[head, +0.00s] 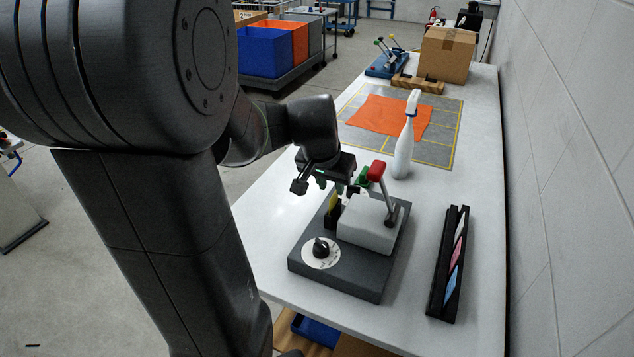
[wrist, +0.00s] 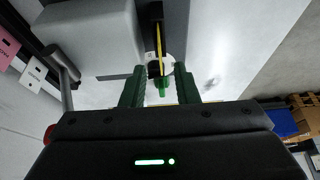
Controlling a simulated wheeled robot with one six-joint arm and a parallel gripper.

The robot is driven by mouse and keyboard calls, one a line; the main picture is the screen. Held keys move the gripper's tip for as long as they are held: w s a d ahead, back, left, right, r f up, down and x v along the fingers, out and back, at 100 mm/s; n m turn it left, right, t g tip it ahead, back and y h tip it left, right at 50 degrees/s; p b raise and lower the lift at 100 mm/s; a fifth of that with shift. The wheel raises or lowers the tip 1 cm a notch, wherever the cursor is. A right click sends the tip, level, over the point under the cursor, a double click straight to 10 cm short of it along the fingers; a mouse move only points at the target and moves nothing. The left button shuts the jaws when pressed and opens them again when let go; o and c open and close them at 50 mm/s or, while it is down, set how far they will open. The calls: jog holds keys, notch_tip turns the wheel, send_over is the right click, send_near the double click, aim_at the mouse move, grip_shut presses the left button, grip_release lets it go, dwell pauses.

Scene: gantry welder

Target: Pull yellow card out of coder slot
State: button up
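The coder is a dark grey base (head: 350,277) with a white box (head: 367,228), a red-topped lever (head: 377,172) and a black knob on a white dial (head: 321,250). The yellow card (head: 333,201) stands upright in the coder's black slot (head: 333,217). In the wrist view the card (wrist: 159,40) shows edge-on as a thin yellow strip beside the white box (wrist: 95,38). My gripper (head: 341,184) is over the slot, with its green fingers apart. In the wrist view my gripper (wrist: 160,70) is open, with the card's line between the fingers. A small green piece shows between them; I cannot tell what it is.
A black rack with coloured cards (head: 448,262) lies to the right. A white spray bottle (head: 404,145) stands behind the coder. Beyond are an orange cloth (head: 388,116) on a grey mat (head: 440,148) and a cardboard box (head: 446,54). A wall (head: 570,120) borders the table's right side.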

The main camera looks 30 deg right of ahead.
aim_at(334, 194)
jog(key=shift+x, duration=3.15)
jog(key=shift+c, duration=0.5)
grip_shut()
jog(key=shift+r, duration=0.15)
jog(key=shift+r+p, duration=2.6)
jog(key=shift+r, duration=0.95)
